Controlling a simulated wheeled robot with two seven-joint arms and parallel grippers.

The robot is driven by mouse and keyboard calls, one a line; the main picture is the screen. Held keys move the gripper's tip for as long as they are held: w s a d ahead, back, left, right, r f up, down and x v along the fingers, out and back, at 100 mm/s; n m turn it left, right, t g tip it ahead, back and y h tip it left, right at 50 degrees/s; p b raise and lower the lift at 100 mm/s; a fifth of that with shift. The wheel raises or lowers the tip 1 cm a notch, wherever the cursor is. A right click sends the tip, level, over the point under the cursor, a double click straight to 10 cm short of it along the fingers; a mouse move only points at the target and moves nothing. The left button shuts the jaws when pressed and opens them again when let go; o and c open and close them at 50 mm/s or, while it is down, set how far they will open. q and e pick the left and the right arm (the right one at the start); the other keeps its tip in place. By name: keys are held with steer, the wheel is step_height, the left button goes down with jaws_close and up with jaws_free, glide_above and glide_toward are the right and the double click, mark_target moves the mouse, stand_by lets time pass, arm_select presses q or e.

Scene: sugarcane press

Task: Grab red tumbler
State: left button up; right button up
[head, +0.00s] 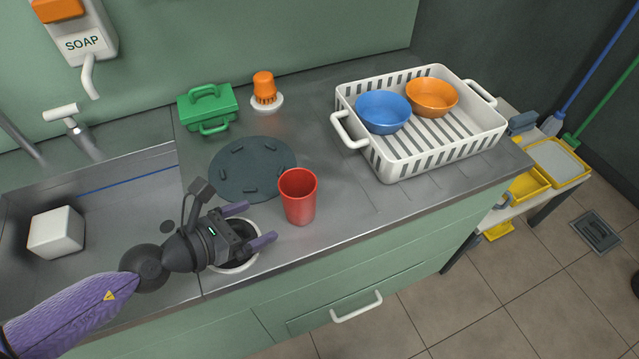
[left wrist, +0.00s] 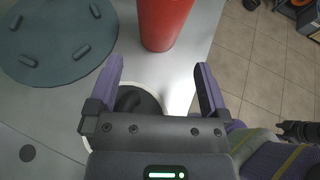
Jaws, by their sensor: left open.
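The red tumbler (head: 299,197) stands upright on the metal counter (head: 355,205), near its front edge and just right of a dark round mat. My left gripper (head: 262,225) is open and empty, just left of the tumbler, with its fingers pointing toward it. In the left wrist view the tumbler (left wrist: 163,22) stands ahead of the open fingers of my left gripper (left wrist: 160,78), apart from them. Its upper part is cut off there. My right gripper is not in the head view.
A white-rimmed round opening (head: 240,262) lies under my left gripper. The dark round mat (head: 252,168) is behind. A white basket (head: 400,165) with a blue bowl (head: 383,111) and an orange bowl (head: 432,97) stands right. A green box (head: 208,108) stands at the back.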

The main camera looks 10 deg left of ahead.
mark_target(285, 206)
arm_select(q)
steer(key=x, duration=0.9)
steer(key=shift+w+d+r+b, duration=0.15)
steer(key=shift+w+d+b, duration=0.2)
steer(key=shift+w+b, duration=0.05)
steer(key=shift+r, duration=0.2)
steer(key=c, duration=0.9)
